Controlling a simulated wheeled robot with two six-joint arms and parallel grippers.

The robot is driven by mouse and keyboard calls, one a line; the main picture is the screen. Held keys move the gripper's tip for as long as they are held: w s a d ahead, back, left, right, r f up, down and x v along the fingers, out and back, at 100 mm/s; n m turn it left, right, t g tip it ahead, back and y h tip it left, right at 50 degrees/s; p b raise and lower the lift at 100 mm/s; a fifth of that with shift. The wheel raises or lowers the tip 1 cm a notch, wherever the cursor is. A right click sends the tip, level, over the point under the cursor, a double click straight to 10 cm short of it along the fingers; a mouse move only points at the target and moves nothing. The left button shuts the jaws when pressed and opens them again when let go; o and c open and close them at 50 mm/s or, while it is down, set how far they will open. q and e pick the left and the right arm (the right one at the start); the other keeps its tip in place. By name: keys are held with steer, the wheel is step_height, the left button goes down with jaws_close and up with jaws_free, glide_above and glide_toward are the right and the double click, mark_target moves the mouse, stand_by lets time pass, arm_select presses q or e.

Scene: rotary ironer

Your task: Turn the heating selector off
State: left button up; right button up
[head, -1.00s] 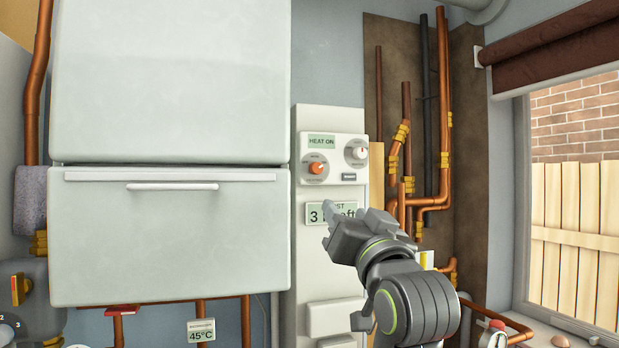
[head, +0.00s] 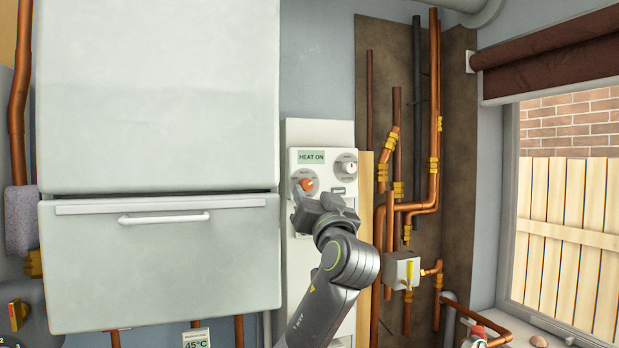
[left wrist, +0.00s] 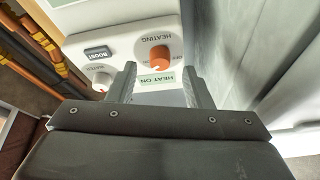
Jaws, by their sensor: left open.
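The heating selector is an orange knob (head: 305,184) on a white control panel (head: 328,160). A green display (head: 311,157) above it reads HEAT ON. In the left wrist view the picture is upside down, and the orange knob (left wrist: 160,57) shows near the top centre, under the word HEATING. My left gripper (head: 309,198) is open just in front of the knob and partly covers its lower side. In the left wrist view the two fingers of my left gripper (left wrist: 161,74) are spread either side of the knob's line. I cannot tell whether they touch it.
A white dial (head: 347,168) and a BOOST button (left wrist: 97,53) sit beside the selector. A large pale cabinet (head: 160,255) with a handle stands close on the left. Copper pipes (head: 434,130) and a valve box (head: 402,269) are on the right.

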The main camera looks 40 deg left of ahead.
mark_target(307, 188)
arm_select(q)
steer(key=shift+p+x, duration=0.55)
steer(key=shift+x, duration=1)
steer(key=shift+f, duration=0.1)
